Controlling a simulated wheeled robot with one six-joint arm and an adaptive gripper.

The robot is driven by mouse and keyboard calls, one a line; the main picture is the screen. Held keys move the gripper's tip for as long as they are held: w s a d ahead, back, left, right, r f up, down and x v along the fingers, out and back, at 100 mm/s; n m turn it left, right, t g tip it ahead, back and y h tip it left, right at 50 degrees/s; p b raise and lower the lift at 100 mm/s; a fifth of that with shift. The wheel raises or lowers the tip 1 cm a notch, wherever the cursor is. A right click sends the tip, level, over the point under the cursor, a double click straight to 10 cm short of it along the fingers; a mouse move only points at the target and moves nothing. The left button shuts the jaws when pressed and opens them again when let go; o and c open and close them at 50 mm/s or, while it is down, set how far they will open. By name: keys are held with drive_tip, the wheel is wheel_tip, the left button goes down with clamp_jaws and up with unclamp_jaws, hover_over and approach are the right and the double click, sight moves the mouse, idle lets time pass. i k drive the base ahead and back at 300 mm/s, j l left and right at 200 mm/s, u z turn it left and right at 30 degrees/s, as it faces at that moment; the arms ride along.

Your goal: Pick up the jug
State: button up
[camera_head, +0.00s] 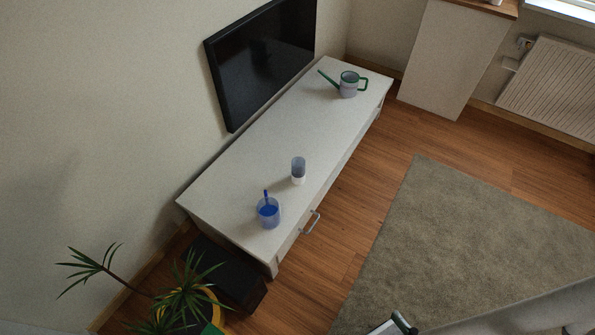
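A long white low cabinet (236,150) bears three vessels. At its far end stands a greyish vessel with a green rim, green handle and long green spout (348,88), like a watering can; it is upright. At the near end stands a clear bluish container (268,213) with blue contents and a blue upright piece sticking up. Which of these two is the jug I cannot tell for sure. Between them, nearer the blue container, stands a grey and white cup (298,171).
A black screen (262,60) is on the wall behind the cabinet. A potted plant (185,295) and a dark box (228,275) are at the near left. A grey rug (470,250) and bare wood floor (345,215) lie right of the cabinet. A radiator (550,88) is at the far right.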

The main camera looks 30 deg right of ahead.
sight(268, 208)
drive_tip(key=i+l, duration=0.4)
drive_tip(key=i+l+z, duration=0.15)
drive_tip(key=i+l, duration=0.3)
drive_tip(key=i, duration=0.15)
